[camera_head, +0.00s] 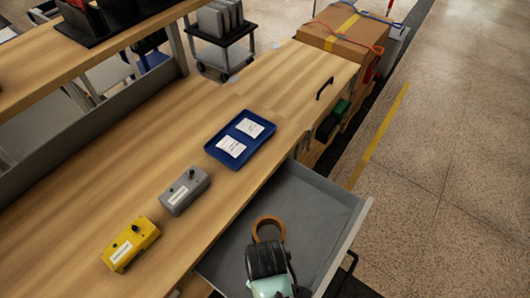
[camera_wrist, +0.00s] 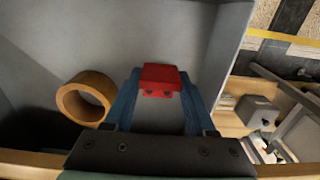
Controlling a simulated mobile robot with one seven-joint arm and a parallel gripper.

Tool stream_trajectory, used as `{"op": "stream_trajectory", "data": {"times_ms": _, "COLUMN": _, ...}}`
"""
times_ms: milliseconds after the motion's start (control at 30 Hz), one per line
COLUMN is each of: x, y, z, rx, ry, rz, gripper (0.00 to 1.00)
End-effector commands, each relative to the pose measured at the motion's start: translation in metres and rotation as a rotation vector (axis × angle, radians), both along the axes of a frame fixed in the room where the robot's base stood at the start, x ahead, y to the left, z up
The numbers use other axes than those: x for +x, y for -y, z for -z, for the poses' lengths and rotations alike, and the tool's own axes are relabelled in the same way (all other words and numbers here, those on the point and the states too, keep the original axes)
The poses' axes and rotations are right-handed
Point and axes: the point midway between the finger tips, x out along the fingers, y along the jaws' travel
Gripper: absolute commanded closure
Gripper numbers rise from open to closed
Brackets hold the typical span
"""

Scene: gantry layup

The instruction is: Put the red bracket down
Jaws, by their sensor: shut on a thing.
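The red bracket (camera_wrist: 161,85) sits between the blue fingers of my gripper (camera_wrist: 160,76) in the wrist view. My gripper is shut on it. The open grey drawer (camera_wrist: 192,30) lies beneath and around it, and I cannot tell whether the bracket touches the drawer floor. In the head view my gripper (camera_head: 266,262) is over the drawer (camera_head: 318,205), seen from above and behind. The red bracket is hidden there by my gripper.
A brown tape roll (camera_wrist: 86,98) lies in the drawer, left of my gripper in the wrist view. On the wooden bench (camera_head: 165,135) are a blue tray (camera_head: 212,148) with two white packets, a grey box (camera_head: 185,190) and a yellow box (camera_head: 130,244). The drawer's far part is clear.

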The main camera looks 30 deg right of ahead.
Motion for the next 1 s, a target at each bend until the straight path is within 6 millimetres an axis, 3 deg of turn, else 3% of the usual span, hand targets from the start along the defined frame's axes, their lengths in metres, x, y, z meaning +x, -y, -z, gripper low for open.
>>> {"op": "stream_trajectory", "data": {"times_ms": 267, "x": 0.000, "y": 0.000, "z": 0.035, "rx": -0.001, "ry": 0.000, "rz": 0.001, "gripper": 1.00}}
{"op": "stream_trajectory", "data": {"times_ms": 667, "x": 0.001, "y": 0.000, "z": 0.041, "rx": -0.002, "ry": 0.002, "rz": 0.001, "gripper": 1.00}}
{"op": "stream_trajectory", "data": {"times_ms": 700, "x": 0.000, "y": 0.000, "z": 0.041, "rx": -0.001, "ry": 0.001, "rz": 0.001, "gripper": 0.40}}
{"op": "stream_trajectory", "data": {"times_ms": 867, "x": 0.000, "y": 0.000, "z": 0.041, "rx": -0.001, "ry": 0.001, "rz": 0.001, "gripper": 0.14}}
{"op": "stream_trajectory", "data": {"times_ms": 1000, "x": 0.000, "y": 0.000, "z": 0.041, "rx": -0.001, "ry": 0.001, "rz": 0.001, "gripper": 0.14}}
